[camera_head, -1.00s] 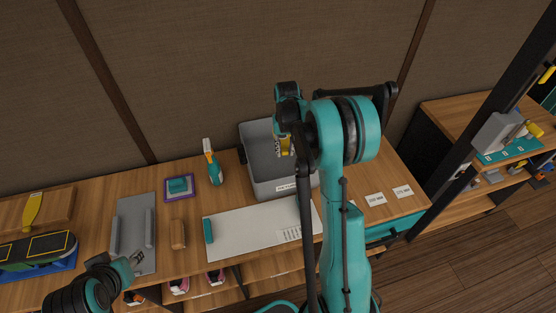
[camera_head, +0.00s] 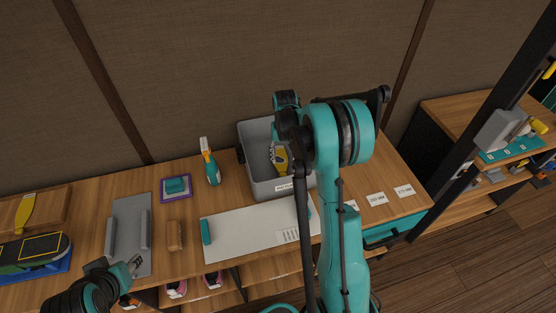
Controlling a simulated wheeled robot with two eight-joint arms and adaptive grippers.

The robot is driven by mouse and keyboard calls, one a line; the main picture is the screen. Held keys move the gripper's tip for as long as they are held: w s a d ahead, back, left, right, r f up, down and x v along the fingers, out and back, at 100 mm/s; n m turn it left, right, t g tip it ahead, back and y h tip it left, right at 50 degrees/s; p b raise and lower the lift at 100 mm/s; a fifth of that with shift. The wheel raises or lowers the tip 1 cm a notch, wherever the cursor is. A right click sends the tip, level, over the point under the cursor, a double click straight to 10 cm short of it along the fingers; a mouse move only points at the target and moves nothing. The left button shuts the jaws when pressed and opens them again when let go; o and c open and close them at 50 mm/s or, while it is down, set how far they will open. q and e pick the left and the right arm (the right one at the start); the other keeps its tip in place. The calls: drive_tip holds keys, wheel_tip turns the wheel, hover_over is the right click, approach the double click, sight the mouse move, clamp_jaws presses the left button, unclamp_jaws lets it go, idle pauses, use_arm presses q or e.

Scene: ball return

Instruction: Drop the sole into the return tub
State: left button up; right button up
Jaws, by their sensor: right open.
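The grey return tub (camera_head: 262,188) stands on the bench beneath my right arm, its right side hidden by that arm. A yellow sole-like piece (camera_head: 281,161) shows inside the tub; whether it rests on the bottom is hard to see. My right gripper (camera_head: 274,150) is open over the tub, small and partly hidden by its own wrist. My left gripper (camera_head: 135,264) is low at the left, by the front edge of the bench; its fingers are too small to judge.
A white mat (camera_head: 250,232), a grey plate with two bars (camera_head: 131,220), a brown block (camera_head: 175,236) and a spray bottle (camera_head: 211,165) stand on the bench. Labels (camera_head: 376,199) lie right of the tub.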

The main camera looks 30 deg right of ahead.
drive_tip(key=shift+r, duration=0.1)
wheel_tip(320, 180, up, 12)
idle(0.4)
drive_tip(key=shift+a, duration=0.1)
drive_tip(key=s+a+r+n+t+b, duration=0.2)
drive_tip(key=s+a+r+t+b, duration=0.15)
drive_tip(key=s+a, duration=0.7)
use_arm(q)
wheel_tip(320, 180, down, 7)
drive_tip(key=b, duration=0.3)
use_arm(e)
drive_tip(key=s+a+f+n+t, duration=0.1)
drive_tip(key=s+a+f+t, duration=0.1)
drive_tip(key=s+a+f, duration=0.1)
drive_tip(key=s+a+f+n+t, duration=0.1)
drive_tip(key=s+a+f, duration=0.3)
drive_tip(key=s, duration=0.4)
drive_tip(key=shift+a+t, duration=0.35)
drive_tip(key=shift+a, duration=0.1)
use_arm(q)
drive_tip(key=shift+c, duration=0.3)
use_arm(e)
drive_tip(key=shift+c, duration=0.3)
